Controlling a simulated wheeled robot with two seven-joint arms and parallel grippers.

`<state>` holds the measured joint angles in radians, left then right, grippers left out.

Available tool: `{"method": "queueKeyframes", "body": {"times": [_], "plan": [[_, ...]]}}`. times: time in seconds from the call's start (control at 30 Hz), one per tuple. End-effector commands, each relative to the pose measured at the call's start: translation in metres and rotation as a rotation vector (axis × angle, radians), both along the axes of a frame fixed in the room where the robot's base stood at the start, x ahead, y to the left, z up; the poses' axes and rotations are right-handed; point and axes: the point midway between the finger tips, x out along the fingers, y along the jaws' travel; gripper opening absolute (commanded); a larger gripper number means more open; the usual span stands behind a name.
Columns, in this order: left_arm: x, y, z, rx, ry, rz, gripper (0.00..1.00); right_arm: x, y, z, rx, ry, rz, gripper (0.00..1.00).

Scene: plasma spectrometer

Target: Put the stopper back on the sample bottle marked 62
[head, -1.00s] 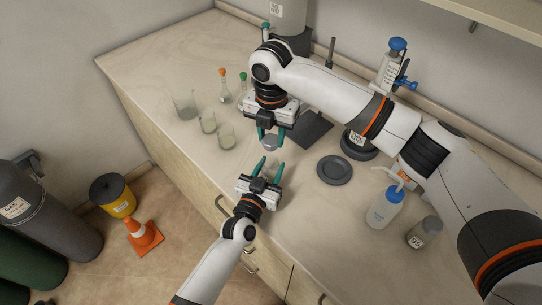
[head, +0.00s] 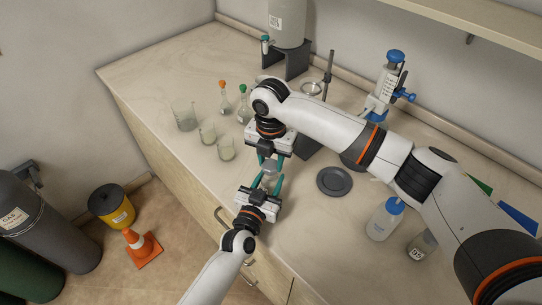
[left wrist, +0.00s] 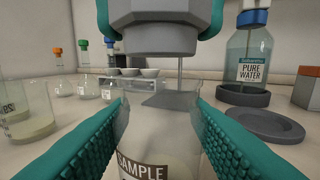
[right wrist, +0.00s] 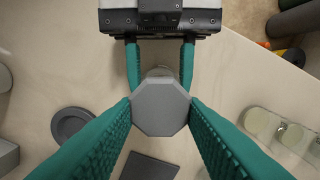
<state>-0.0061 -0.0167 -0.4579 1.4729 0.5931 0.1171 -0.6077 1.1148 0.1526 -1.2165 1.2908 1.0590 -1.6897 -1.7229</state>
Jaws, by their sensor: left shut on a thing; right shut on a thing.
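The clear sample bottle (left wrist: 158,125) stands upright between the fingers of my left gripper (head: 268,184), which is shut on it. Its label reads SAMPLE; the number is out of view. My right gripper (head: 270,161) comes from above and is shut on the grey stopper (left wrist: 166,32). In the right wrist view the stopper's octagonal top (right wrist: 160,107) sits between the fingertips and hides most of the bottle. In the left wrist view the stopper is above the open bottle mouth, with a gap between them. I cannot tell whether the bottle touches the bench.
A dark round dish (head: 334,181) lies to the right. A wash bottle (head: 385,219) and a capped bottle (head: 421,245) stand nearer the right front. Glass beakers (head: 226,149) and stoppered flasks (head: 243,106) are on the left. The bench's front edge is close to my left gripper.

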Motion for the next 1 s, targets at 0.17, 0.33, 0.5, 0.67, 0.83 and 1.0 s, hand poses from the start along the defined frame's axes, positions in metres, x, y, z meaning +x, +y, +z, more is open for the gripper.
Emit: {"method": "queueKeyframes", "body": {"times": [0.17, 0.33, 0.5, 0.67, 0.83, 1.0], "plan": [[0.000, 0.000, 0.000, 0.000, 0.001, 0.000, 0.02, 0.000, 0.000, -0.008, 0.000, 0.000, 0.001, 0.16], [0.000, 0.000, 0.000, 0.000, 0.001, 0.000, 0.02, 0.000, 0.000, -0.009, 0.000, -0.001, 0.001, 0.16], [0.000, 0.000, 0.000, 0.000, 0.001, 0.000, 0.02, 0.000, 0.000, -0.009, 0.000, -0.001, 0.001, 0.16], [0.000, 0.000, 0.000, 0.000, 0.001, 0.000, 0.02, 0.000, 0.000, -0.009, 0.000, -0.001, 0.001, 0.16], [0.000, 0.000, 0.000, 0.000, 0.001, 0.000, 0.02, 0.000, 0.000, -0.011, -0.001, 0.000, 0.001, 0.16], [0.000, 0.000, 0.000, 0.000, 0.001, 0.000, 0.02, 0.000, 0.000, -0.015, -0.001, 0.000, 0.001, 0.16]]}}
